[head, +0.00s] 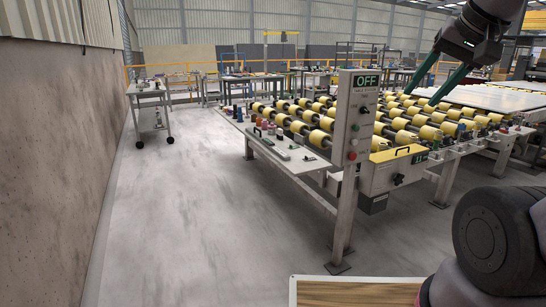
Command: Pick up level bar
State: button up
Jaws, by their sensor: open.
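A yellow bar (398,153) with dark marks lies on top of the white control box at the front of the roller conveyor, right of the OFF panel. It looks like the level bar, but it is small and I cannot be sure. My gripper (420,98) hangs in from the upper right, above the far rollers. Its two green fingers are apart with nothing between them. It is well above and apart from the yellow bar.
The OFF panel post (352,150) stands left of the bar. A narrow shelf (300,166) with small items juts left. Yellow rollers (320,139) and several small objects lie behind. A wooden-topped surface (355,293) is near. Floor (200,220) at left is clear.

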aim_at(267, 142)
jog(key=i+j+u, duration=0.4)
jog(key=i, duration=0.15)
jog(key=i+j+u, duration=0.15)
jog(key=i+u, duration=0.2)
jog(key=i, duration=0.25)
jog(key=i+u, duration=0.4)
jog(key=i, duration=0.2)
jog(key=i+z, duration=0.3)
jog(key=i, duration=0.2)
jog(key=i+z, duration=0.3)
jog(key=i, duration=0.15)
jog(key=i+j+z, duration=0.3)
jog(key=i, duration=0.15)
jog(key=i+j+z, duration=0.1)
jog(key=i+z, duration=0.35)
jog(key=i, duration=0.1)
